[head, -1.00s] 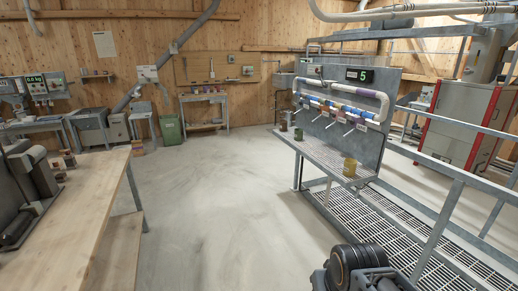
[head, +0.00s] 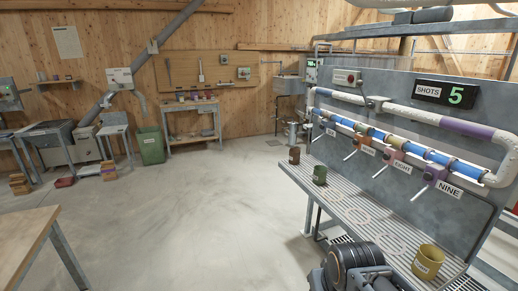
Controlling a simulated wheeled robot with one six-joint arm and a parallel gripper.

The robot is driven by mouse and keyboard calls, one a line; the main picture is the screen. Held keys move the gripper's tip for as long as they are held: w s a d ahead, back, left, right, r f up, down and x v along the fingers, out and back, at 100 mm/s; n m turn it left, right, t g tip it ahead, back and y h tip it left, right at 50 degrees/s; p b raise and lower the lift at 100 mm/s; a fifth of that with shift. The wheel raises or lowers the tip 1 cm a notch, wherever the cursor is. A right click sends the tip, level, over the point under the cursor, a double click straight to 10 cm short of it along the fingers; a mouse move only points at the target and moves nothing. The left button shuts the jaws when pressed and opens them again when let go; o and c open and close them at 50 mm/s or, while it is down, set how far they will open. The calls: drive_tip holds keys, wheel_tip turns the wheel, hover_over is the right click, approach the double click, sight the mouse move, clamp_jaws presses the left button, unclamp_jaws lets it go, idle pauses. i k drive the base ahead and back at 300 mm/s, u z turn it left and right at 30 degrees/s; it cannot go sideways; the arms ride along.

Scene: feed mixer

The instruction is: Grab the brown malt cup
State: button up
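A small dark brown cup (head: 294,155) stands upright at the far left end of the slatted shelf (head: 352,208) under the dispensing taps. Its label is too small to read, so I cannot tell whether it says malt. A dark green cup (head: 320,174) stands just to its right and nearer. Part of my own arm shows at the bottom, short of the shelf's near edge. My gripper's fingers are not visible.
A panel (head: 455,137) with a pipe, several labelled taps and a "SHOTS 5" display (head: 446,94) rises behind the shelf. A wooden table (head: 25,238) stands at lower left. The floor between is clear. A green bin (head: 151,145) stands at the back wall.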

sight(295, 154)
drive_tip(key=i, duration=2.9)
drive_tip(key=u, duration=1.25)
